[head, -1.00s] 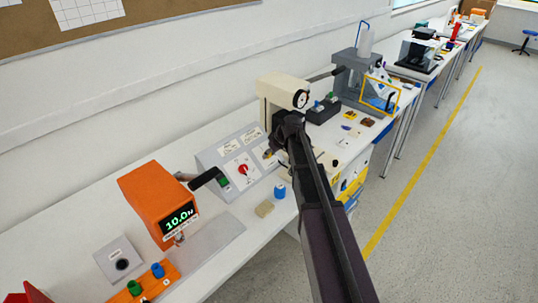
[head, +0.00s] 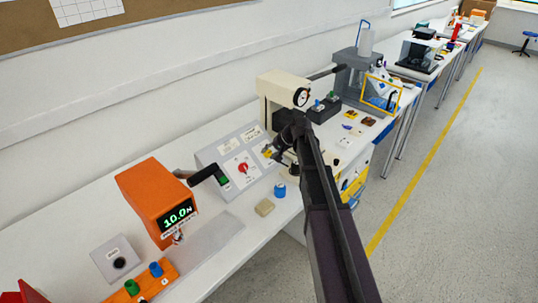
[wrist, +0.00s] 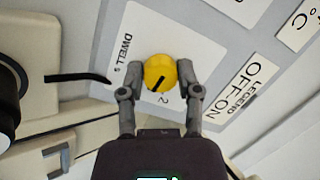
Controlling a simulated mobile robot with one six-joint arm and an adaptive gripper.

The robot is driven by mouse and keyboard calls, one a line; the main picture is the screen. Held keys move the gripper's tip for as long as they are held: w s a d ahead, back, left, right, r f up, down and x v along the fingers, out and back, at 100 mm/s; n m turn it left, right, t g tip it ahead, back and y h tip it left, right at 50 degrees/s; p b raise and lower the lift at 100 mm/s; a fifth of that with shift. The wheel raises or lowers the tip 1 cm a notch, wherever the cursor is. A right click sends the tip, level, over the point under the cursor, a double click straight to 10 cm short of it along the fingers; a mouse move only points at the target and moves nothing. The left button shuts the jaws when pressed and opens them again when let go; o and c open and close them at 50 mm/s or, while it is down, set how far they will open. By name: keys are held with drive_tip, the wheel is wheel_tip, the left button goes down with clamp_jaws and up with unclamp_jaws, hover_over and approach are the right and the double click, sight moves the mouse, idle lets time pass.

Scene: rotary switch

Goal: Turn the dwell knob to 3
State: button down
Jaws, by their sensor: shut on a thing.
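The dwell knob (wrist: 160,72) is a round yellow knob with a black pointer line, on a pale panel plate marked "DWELL s". The pointer line lies diagonally, from upper right to lower left in the wrist view. A printed "2" shows just below the knob; the other scale marks are hidden or unreadable. My gripper (wrist: 160,78) is shut on the knob, one finger on each side. In the head view the yellow knob (head: 267,152) shows small on the sloped grey panel, with my gripper (head: 276,157) at it.
Left of the knob on the same panel (head: 206,156) is a red switch (head: 243,168). A cream press (head: 281,88) stands close behind my arm.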

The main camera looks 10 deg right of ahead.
drive_tip(key=m, duration=0.2)
drive_tip(key=m+b, duration=0.1)
drive_tip(key=m, duration=0.1)
drive_tip(key=shift+s+m+t+y, duration=0.2)
drive_tip(key=shift+m+t+y, duration=0.1)
idle(0.4)
drive_tip(key=shift+c, duration=1.5)
unclamp_jaws()
drive_tip(key=shift+f, duration=0.1)
drive_tip(key=shift+w, duration=0.1)
drive_tip(key=s+n+h+p, duration=0.1)
drive_tip(key=s, duration=0.3)
drive_tip(key=s+a+r+n+g+h+p, duration=0.1)
drive_tip(key=s+n+p, duration=0.1)
drive_tip(key=s, duration=0.2)
drive_tip(key=s+r+n+g+h+p, duration=0.1)
drive_tip(key=s+p, duration=0.1)
drive_tip(key=s, duration=0.3)
drive_tip(key=shift+a, duration=0.35)
drive_tip(key=s+r+n+g+h+p, duration=0.1)
drive_tip(key=s+n+h+p, duration=0.1)
drive_tip(key=s, duration=0.5)
drive_tip(key=s+d+r+n+g+h+p, duration=0.1)
drive_tip(key=s+n+g+h+p, duration=0.1)
drive_tip(key=s, duration=0.6)
drive_tip(key=shift+s+r+n, duration=0.2)
drive_tip(key=shift+n, duration=0.3)
drive_tip(key=shift+d, duration=0.1)
